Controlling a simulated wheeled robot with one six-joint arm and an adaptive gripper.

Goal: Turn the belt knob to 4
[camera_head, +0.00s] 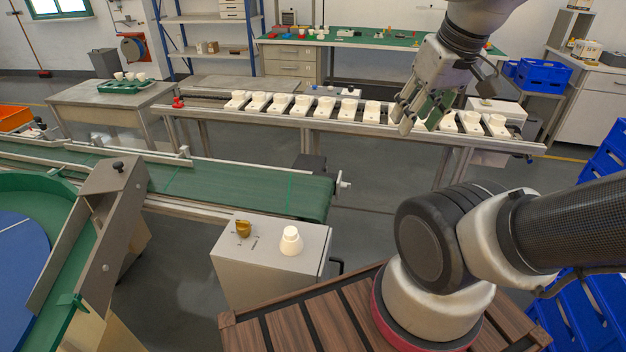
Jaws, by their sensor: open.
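A grey control box (268,262) stands in front of the green conveyor belt (240,187). On its top is a brown-gold knob (244,229) with small dark marks beside it, which looks like the belt knob. The marks are too small to read, so I cannot tell its setting. A white round-topped piece (291,241) stands on the same top, right of the knob. My gripper (423,113) is open and empty. It is raised at the upper right, well away from the box, and overlaps the far row of white pieces in the picture.
A rail table (330,125) with several white pieces on pads runs across the middle. A grey table (75,97) with a green tray (123,86) stands at left. Blue crates (543,73) are at right. A metal chute (95,225) stands left of the box. Space above the box looks clear.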

